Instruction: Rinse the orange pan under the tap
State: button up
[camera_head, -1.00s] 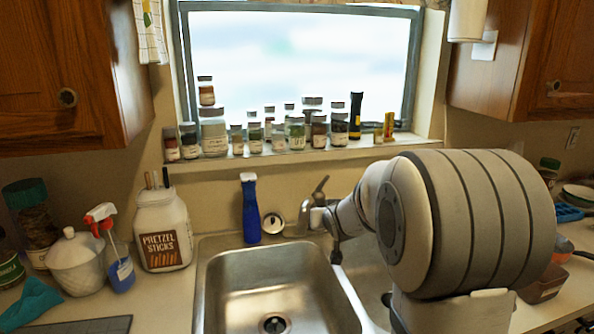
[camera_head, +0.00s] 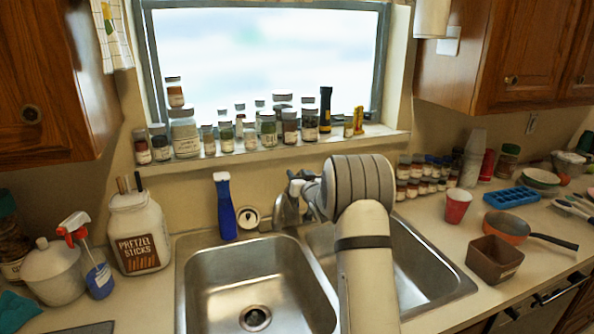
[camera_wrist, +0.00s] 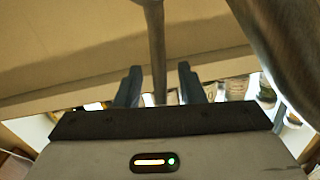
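The orange pan (camera_head: 507,226) rests on the counter right of the sink, its dark handle pointing right. A brown square container stands in front of it and hides a little of its near side. The metal tap (camera_head: 288,206) stands behind the sink, partly hidden by my arm. My gripper is hidden behind my arm in the head view. In the wrist view my gripper (camera_wrist: 158,82) has its two dark fingers apart. A slim grey-brown bar, probably part of the tap, shows between them; I cannot tell if they touch it.
The sink's left basin (camera_head: 250,290) is empty; my arm crosses the right basin (camera_head: 400,262). A red cup (camera_head: 457,206), the brown container (camera_head: 494,258) and a blue tray (camera_head: 512,197) crowd the right counter. Jars line the sill. A blue bottle (camera_head: 226,208) stands left of the tap.

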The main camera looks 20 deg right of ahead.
jog(key=shift+w, duration=0.85)
jog(key=shift+c, duration=0.4)
grip_shut()
